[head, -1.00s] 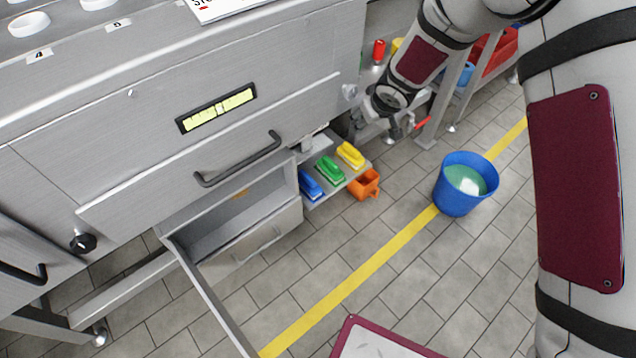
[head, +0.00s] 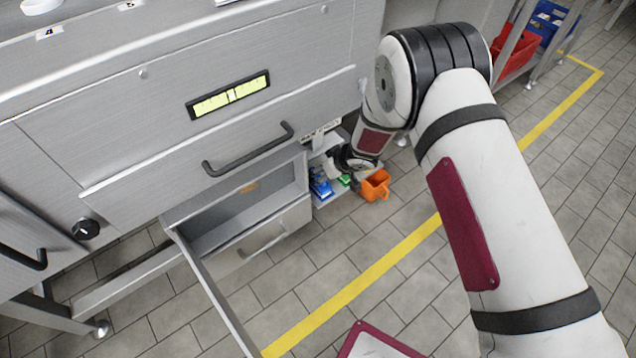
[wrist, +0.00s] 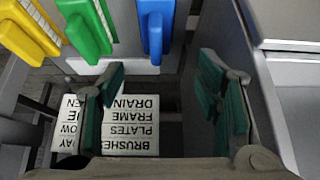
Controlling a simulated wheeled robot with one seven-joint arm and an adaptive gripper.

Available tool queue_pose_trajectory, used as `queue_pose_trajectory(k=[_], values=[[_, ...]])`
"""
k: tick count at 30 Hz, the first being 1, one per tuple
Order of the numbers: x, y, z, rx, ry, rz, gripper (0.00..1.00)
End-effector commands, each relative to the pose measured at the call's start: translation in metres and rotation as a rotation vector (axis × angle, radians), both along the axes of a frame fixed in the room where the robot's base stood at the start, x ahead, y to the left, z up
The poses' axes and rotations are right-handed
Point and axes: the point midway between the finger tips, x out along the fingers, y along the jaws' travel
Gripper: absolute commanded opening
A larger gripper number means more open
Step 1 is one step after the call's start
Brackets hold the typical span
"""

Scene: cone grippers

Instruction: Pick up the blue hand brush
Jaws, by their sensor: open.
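The blue hand brush (head: 321,188) lies at the left end of a small shelf beside the steel cabinet in the head view. In the wrist view the blue brush (wrist: 156,28) is at the top middle, ahead of the fingertips and apart from them. My gripper (wrist: 162,82) is open and empty, with its green-padded fingers spread to either side of the brush's line. In the head view my wrist is over the shelf and hides much of the gripper. The green brush (wrist: 85,25) and yellow brush (wrist: 28,30) are to the left of the blue one.
A printed sign (wrist: 130,125) shows below and between the fingers. A grey metal wall (wrist: 245,50) is close to the right finger. An orange scoop-like container (head: 375,186) is right of the shelf. An open drawer (head: 277,206) juts out to the left.

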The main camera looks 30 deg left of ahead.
Motion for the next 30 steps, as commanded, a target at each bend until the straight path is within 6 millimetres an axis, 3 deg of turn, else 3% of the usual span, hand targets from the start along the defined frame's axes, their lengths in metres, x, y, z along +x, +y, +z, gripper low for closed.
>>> queue_pose_trajectory(k=[3, 9, 17, 30], values=[[0.005, 0.011, -0.024, -0.001, -0.001, 0.002, 0.58], [0.012, 0.028, -0.051, -0.002, -0.002, 0.000, 0.58], [0.016, 0.036, -0.063, -0.002, -0.001, -0.001, 0.58], [0.030, 0.059, -0.103, -0.002, -0.002, 0.000, 0.58]])
